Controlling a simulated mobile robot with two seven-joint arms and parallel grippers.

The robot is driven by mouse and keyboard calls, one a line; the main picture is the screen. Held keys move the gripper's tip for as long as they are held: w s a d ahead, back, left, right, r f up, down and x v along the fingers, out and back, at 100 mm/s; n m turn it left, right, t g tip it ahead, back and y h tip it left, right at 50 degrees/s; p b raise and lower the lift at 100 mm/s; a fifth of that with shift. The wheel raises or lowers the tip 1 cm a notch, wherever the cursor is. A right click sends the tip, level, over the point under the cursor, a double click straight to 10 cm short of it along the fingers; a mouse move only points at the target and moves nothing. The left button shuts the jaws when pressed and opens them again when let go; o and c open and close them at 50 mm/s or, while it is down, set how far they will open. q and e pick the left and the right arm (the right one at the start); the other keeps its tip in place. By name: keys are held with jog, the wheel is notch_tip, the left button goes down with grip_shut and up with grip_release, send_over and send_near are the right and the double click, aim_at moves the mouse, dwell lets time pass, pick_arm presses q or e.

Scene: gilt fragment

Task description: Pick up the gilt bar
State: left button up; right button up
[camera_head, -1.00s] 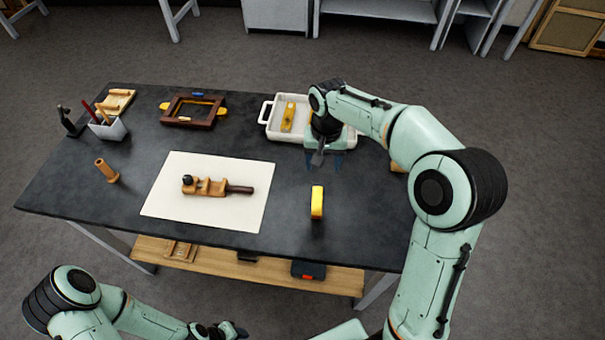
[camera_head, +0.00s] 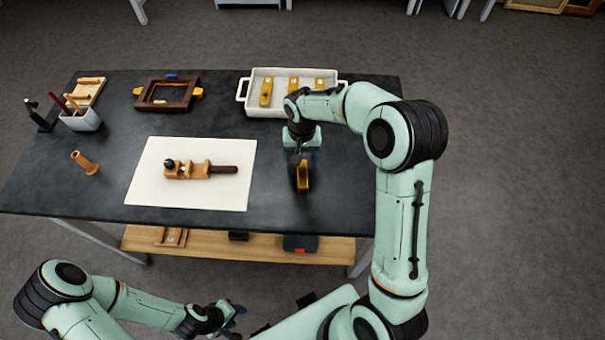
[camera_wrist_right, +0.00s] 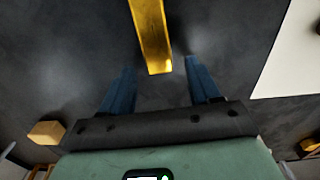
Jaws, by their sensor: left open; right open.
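The gilt bar (camera_head: 304,178) lies on the dark tabletop, right of the white sheet. In the right wrist view the gilt bar (camera_wrist_right: 152,36) shows bright gold, its near end at the mouth of the jaws. My right gripper (camera_head: 297,168) is over the bar and hides part of it. In the wrist view the right gripper's (camera_wrist_right: 159,66) blue fingers are open, one to each side of the bar's line, with gaps between. My left gripper (camera_head: 236,314) is open and empty, low in front of the table.
A white tray (camera_head: 245,90) with several gilt pieces stands behind my right gripper. A white sheet (camera_head: 150,190) carries a wooden tool (camera_head: 195,170). A brown frame (camera_head: 168,107), a pen cup (camera_head: 82,121) and a wooden peg (camera_head: 85,163) stand further left.

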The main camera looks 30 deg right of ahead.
jog(key=shift+f, duration=0.9)
jog(key=c, duration=1.1)
jog(key=shift+r, duration=0.15)
